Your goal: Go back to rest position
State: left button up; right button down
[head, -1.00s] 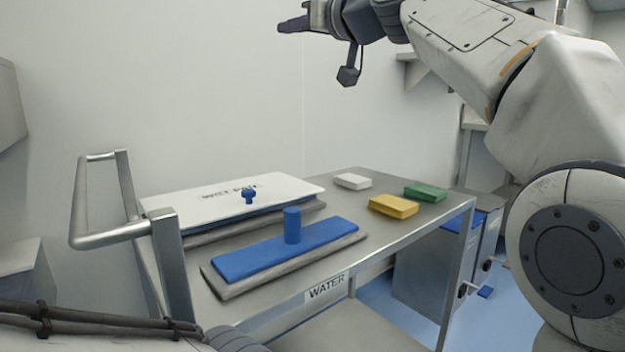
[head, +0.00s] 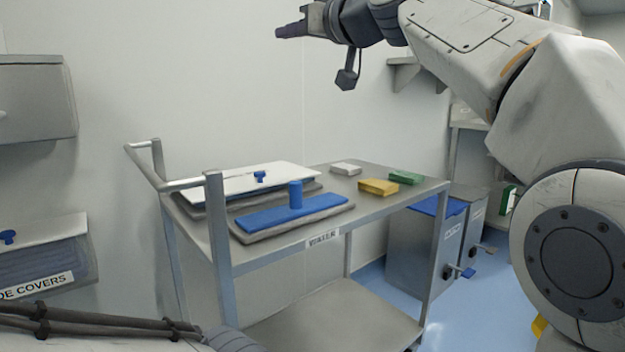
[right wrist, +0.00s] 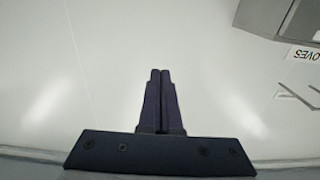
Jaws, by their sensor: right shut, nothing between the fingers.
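My right gripper (head: 292,29) is raised high at the top of the head view, well above the steel cart (head: 318,288). Its arm comes in from the right edge. In the right wrist view its two fingers (right wrist: 160,76) are together with nothing between them, in front of a bare white wall. My left gripper is not in the head view; only a dark cabled part of my body shows at the lower left.
The cart carries a blue-handled pad (head: 292,212), a white lidded tray (head: 225,184), and white (head: 346,169), yellow (head: 378,187) and green (head: 405,177) blocks. Bins (head: 415,250) stand right of it. A covers box (head: 40,262) is at left. Blue floor (head: 480,320) is clear at right.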

jog(key=s+a+f+g+h, duration=0.1)
jog(key=s+a+f+g, duration=0.2)
jog(key=f, duration=0.7)
jog(key=s+f+g+h+p, duration=0.15)
jog(key=s+f, duration=0.25)
jog(key=f, duration=0.5)
jog(key=s+a+f+g+h+b, duration=0.15)
jog(key=s+f+g, duration=0.25)
jog(key=f, duration=0.6)
jog(key=s+d+f+g+h+p, duration=0.15)
jog(key=s+d+f, duration=0.25)
jog(key=s+f, duration=0.4)
jog(key=s+d+f+g+h, duration=0.2)
jog(key=s+d+f+h, duration=0.15)
jog(key=s+f, duration=0.45)
jog(key=s+d+f+g+h, duration=0.1)
jog(key=s+d+f+g, duration=0.1)
jog(key=s+d+f, duration=0.4)
notch_tip(320, 180, up, 36)
jog(key=s+p, duration=0.2)
jog(key=p, duration=3.6)
jog(key=shift+a+h+p, duration=0.2)
jog(key=shift+h+p, duration=0.1)
jog(key=shift+r, duration=0.1)
